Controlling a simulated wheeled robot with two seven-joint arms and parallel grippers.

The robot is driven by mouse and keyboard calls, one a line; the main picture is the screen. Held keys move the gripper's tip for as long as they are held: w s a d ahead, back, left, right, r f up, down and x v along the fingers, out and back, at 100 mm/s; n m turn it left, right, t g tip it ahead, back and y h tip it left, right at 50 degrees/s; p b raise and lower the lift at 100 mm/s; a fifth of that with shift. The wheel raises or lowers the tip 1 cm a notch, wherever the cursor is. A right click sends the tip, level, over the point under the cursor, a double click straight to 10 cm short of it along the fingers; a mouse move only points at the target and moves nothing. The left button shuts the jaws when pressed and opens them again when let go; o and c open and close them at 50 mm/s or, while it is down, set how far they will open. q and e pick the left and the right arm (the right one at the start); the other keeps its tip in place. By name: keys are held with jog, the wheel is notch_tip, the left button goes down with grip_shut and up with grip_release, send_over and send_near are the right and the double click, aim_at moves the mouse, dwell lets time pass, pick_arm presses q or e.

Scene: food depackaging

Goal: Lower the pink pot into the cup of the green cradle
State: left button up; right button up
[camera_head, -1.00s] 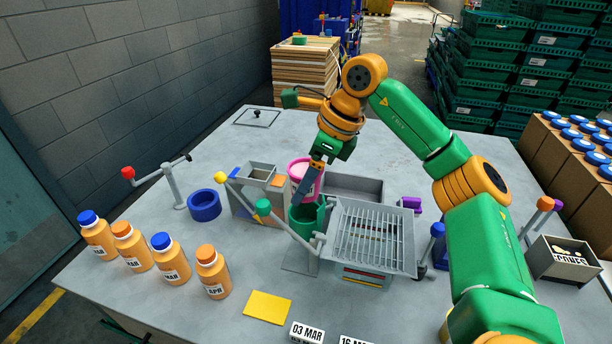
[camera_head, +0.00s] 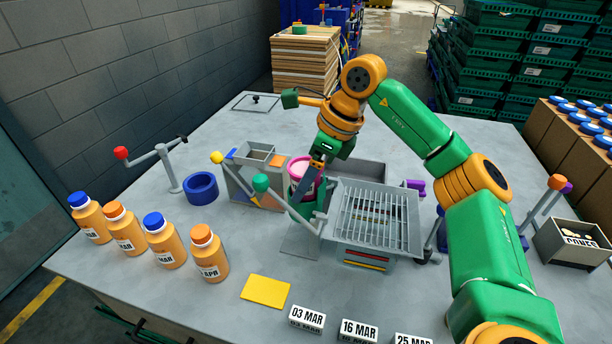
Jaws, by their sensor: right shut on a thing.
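The pink pot (camera_head: 297,169) is near the middle of the table, partly hidden behind the fingers of my right gripper (camera_head: 309,187). My right gripper points down and is shut on the pot. The green cradle's cup (camera_head: 303,208) shows just below the pot and in front of it in the picture, mostly covered by the fingers. I cannot tell whether the pot's base is inside the cup or just over it. My left gripper is not in view.
A grey grate (camera_head: 375,218) stands right of the cradle. A blue ring (camera_head: 201,188) and several orange bottles (camera_head: 167,241) are further left. A yellow card (camera_head: 265,290) lies in front.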

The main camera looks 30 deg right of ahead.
jog(key=shift+f, duration=0.2)
dwell(0.3)
jog(key=o, duration=1.3)
jog(key=shift+r, duration=0.1)
